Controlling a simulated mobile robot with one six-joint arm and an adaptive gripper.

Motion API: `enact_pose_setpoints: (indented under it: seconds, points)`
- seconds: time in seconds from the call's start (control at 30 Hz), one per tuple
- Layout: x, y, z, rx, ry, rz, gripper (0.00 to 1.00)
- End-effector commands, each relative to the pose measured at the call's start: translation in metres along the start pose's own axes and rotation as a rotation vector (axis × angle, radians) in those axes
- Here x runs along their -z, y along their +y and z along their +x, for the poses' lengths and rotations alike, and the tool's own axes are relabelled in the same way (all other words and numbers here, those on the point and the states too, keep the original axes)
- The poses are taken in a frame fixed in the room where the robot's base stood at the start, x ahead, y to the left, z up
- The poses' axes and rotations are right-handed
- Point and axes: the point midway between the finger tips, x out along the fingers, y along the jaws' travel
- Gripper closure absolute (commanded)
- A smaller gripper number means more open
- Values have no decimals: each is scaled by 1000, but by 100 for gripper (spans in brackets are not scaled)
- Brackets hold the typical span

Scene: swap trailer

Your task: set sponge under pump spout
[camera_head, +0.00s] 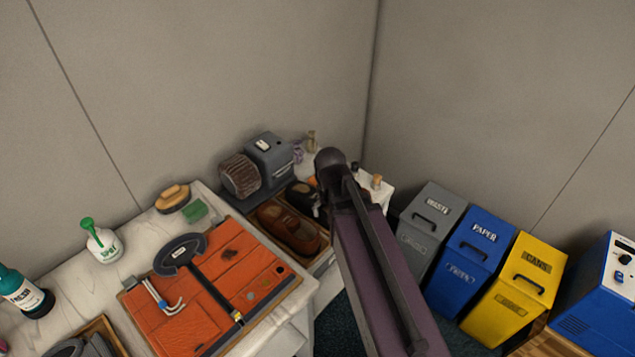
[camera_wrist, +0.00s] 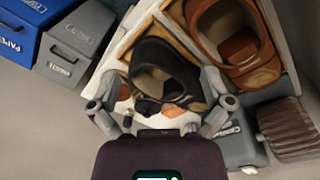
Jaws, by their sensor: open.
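A small green block (camera_head: 195,211), which looks like the sponge, lies on the white bench beside a wooden-backed brush. A white bottle (camera_head: 104,247) with a green top (camera_head: 88,226) stands to its left on the same bench; whether that top is the pump spout is hard to tell. The sponge and bottles are outside the wrist view.
A black shoe (camera_wrist: 150,55) and a brown shoe (camera_wrist: 241,72) sit in wooden compartments. A grey machine with a brown roller (camera_head: 240,175) stands behind. Grey, blue and yellow bins (camera_head: 512,290) stand right.

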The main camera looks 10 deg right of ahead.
Motion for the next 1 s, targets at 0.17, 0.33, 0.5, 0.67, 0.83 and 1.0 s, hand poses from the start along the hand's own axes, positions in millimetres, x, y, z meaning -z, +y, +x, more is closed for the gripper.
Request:
enact_pose_setpoints:
  seconds: [0.17,0.33,0.5,0.67,0.83,1.0]
  points:
    - [61,-14,4,-56,56,189,0]
    - [120,-32,5,-104,138,405,0]
    - [172,-52,4,-126,225,602,0]
    - [202,-66,3,-131,288,729,0]
    - [215,-72,1,-130,319,793,0]
    - [216,-72,1,-129,323,803,0]
